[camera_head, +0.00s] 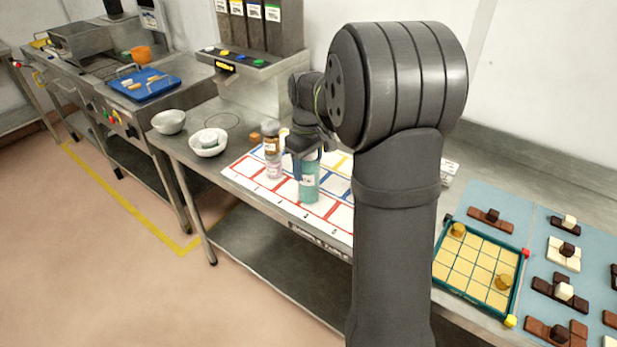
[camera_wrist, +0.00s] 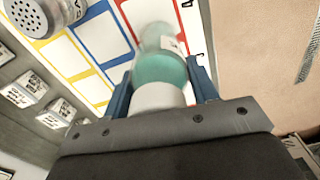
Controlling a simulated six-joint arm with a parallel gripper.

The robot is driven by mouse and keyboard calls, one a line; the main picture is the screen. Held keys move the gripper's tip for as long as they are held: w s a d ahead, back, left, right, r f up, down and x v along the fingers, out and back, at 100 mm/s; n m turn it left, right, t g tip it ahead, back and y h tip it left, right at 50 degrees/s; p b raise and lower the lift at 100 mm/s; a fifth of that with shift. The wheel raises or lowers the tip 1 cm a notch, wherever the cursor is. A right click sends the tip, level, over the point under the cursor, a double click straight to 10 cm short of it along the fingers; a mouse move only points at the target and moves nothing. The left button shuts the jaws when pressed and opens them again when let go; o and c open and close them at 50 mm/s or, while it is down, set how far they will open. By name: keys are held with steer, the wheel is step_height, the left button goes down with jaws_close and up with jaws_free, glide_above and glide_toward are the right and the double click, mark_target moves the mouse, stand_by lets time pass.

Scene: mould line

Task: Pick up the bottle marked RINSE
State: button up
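A teal bottle (camera_head: 309,186) with a white label is at the front of the white mat with coloured squares (camera_head: 248,180). Its label is too small to read. My gripper (camera_head: 306,160) is at the bottle's top, pointing down. In the wrist view the bottle (camera_wrist: 160,70) and its white cap sit between my two blue fingers (camera_wrist: 160,80), one close on each side. I cannot tell whether the fingers press on it or whether its base is off the mat. A second bottle (camera_head: 273,160), brownish with a label, stands just left of it.
A shaker with a holed metal lid (camera_wrist: 27,17) is at the wrist view's upper left, near small labelled blocks (camera_wrist: 57,113). White bowls (camera_head: 208,143) stand left of the mat. A teal-framed grid tray (camera_head: 474,292) and chocolate pieces lie to the right.

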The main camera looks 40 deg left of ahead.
steer(key=c, duration=0.3)
steer(key=shift+r, duration=0.1)
